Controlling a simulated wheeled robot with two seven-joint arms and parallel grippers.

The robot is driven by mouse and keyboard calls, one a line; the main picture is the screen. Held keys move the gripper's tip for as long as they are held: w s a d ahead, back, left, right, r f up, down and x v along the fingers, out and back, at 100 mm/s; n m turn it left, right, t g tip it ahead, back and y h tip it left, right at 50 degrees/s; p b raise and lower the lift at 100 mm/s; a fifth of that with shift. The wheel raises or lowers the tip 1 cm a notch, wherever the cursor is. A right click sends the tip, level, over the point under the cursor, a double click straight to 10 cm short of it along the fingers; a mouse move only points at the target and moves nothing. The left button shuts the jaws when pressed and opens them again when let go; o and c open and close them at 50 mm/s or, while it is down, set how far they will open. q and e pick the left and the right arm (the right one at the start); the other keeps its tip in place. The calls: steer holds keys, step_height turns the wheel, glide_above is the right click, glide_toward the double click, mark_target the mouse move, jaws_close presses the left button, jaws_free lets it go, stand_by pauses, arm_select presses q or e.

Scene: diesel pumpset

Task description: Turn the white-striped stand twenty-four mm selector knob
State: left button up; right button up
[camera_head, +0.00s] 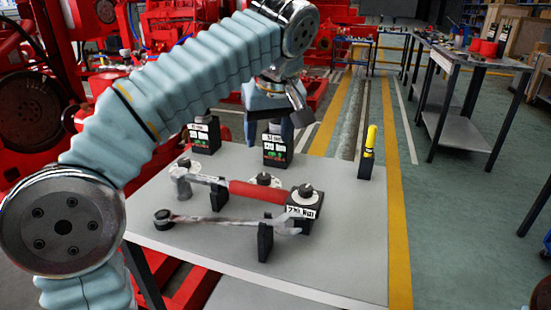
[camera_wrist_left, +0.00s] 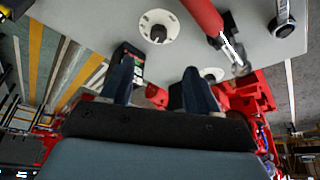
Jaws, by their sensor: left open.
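Black stands with labels and knobs are on the grey table (camera_head: 345,255). A back-left stand (camera_head: 205,138) has a label I cannot read fully. A second stand (camera_head: 276,150) is just below my left gripper (camera_head: 278,112). A front stand (camera_head: 305,212) carries a dark knob (camera_head: 305,191). I cannot tell which is white-striped. My left gripper (camera_wrist_left: 157,85) is open, its fingers apart, with no thing seen held. The left wrist view shows a black knob on a white disc (camera_wrist_left: 159,27), a labelled stand (camera_wrist_left: 127,56) beside one finger and another white disc (camera_wrist_left: 212,75). My right gripper is out of view.
A red-handled tool (camera_head: 258,191) and a metal wrench (camera_head: 215,220) rest on black holders. A yellow-topped black post (camera_head: 369,150) stands at the table's right. The front right of the table is clear. Red machinery stands behind; a side bench (camera_head: 465,85) is at right.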

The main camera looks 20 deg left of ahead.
mark_target(264, 175)
arm_select(q)
steer(key=b+x, duration=0.1)
steer(key=x, duration=0.3)
steer(key=b+x, duration=0.1)
steer(key=x, duration=0.4)
steer(key=b+x, duration=0.1)
steer(key=x, duration=0.4)
steer(key=shift+w+r, duration=0.15)
steer(key=shift+w, duration=0.1)
steer(key=c, duration=1)
steer(key=shift+c, duration=0.2)
